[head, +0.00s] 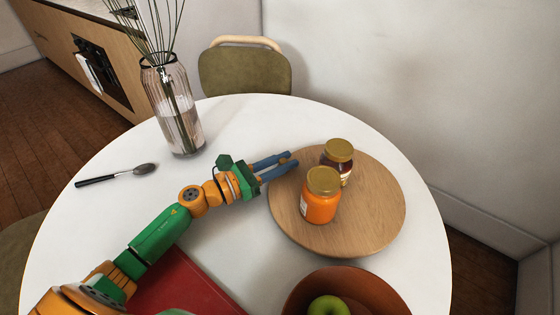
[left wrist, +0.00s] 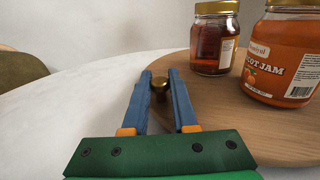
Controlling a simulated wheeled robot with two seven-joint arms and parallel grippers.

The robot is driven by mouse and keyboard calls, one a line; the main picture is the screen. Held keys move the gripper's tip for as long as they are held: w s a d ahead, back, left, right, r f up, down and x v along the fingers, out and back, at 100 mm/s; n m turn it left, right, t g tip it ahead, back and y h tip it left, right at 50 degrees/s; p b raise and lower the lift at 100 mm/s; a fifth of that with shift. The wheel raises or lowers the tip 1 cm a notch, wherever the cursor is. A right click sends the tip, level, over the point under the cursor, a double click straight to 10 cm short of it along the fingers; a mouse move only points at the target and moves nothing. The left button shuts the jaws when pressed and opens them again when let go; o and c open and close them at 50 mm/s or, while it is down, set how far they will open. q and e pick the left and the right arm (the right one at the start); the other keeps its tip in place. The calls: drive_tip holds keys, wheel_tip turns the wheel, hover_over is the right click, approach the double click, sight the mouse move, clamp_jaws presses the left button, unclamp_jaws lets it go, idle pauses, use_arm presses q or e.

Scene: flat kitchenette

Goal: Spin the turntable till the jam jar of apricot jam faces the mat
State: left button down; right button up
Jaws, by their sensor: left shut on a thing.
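The round wooden turntable (head: 365,225) sits on the white table, with a small brass knob (left wrist: 159,85) at its left edge. My left gripper (head: 288,159) has its blue fingers shut on this knob. The orange apricot jam jar (head: 320,206) stands upright on the turntable; its label reads partly "COT JAM" in the left wrist view (left wrist: 285,62). A darker jar (head: 340,158) with a gold lid stands behind it. The flat red mat (head: 190,285) lies at the front of the table, partly hidden by my left arm. My right gripper is not in view.
A brown bowl (head: 372,290) with a green apple (head: 328,306) stands in front of the turntable. A glass vase (head: 176,118) with stems stands at the back left. A chair (head: 245,72) is behind the table.

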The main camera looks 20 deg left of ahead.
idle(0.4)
use_arm(q)
drive_tip(key=c, duration=0.7)
unclamp_jaws()
drive_tip(key=shift+s+a, duration=0.1)
drive_tip(key=shift+a, duration=0.05)
drive_tip(key=b+v, duration=0.1)
drive_tip(key=v, duration=0.5)
drive_tip(key=shift+s+a+b, duration=0.25)
drive_tip(key=shift+s+b, duration=0.05)
